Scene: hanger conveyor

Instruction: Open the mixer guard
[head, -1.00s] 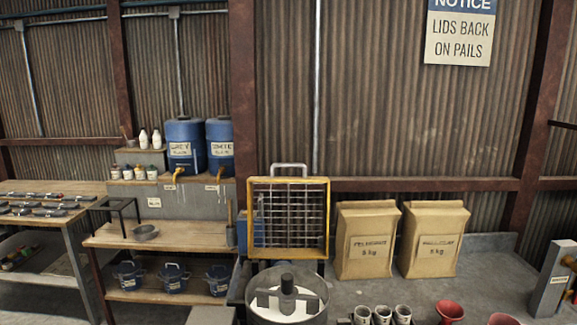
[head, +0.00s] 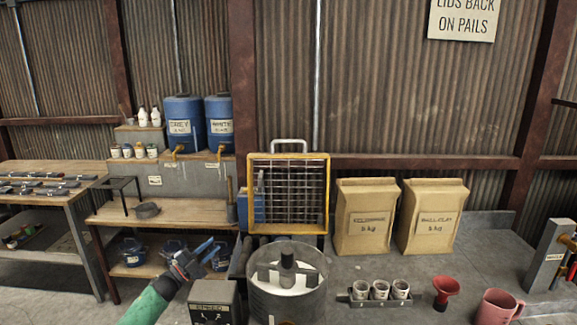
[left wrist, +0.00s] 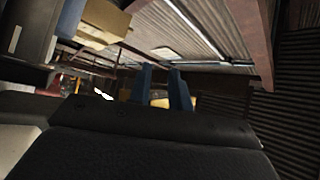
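The mixer guard (head: 288,158), a yellow frame with a wire mesh and a grey handle (head: 290,142) on top, stands upright behind the mixer drum (head: 287,300). The round metal drum is uncovered from above, with a dark paddle (head: 287,268) over a pale inside. My left gripper (head: 210,249) is left of the drum, lower than the guard and apart from it. Its two blue fingers are spread with nothing between them, as the left wrist view (left wrist: 162,88) shows. My right gripper is not in view.
A grey control box (head: 214,292) stands left of the drum, close to my left arm. Blue pails (head: 131,252) sit on the low shelf. Right of the drum are a rack of cups (head: 378,291), a red funnel (head: 445,290), a pink jug (head: 497,306) and two paper bags (head: 365,220).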

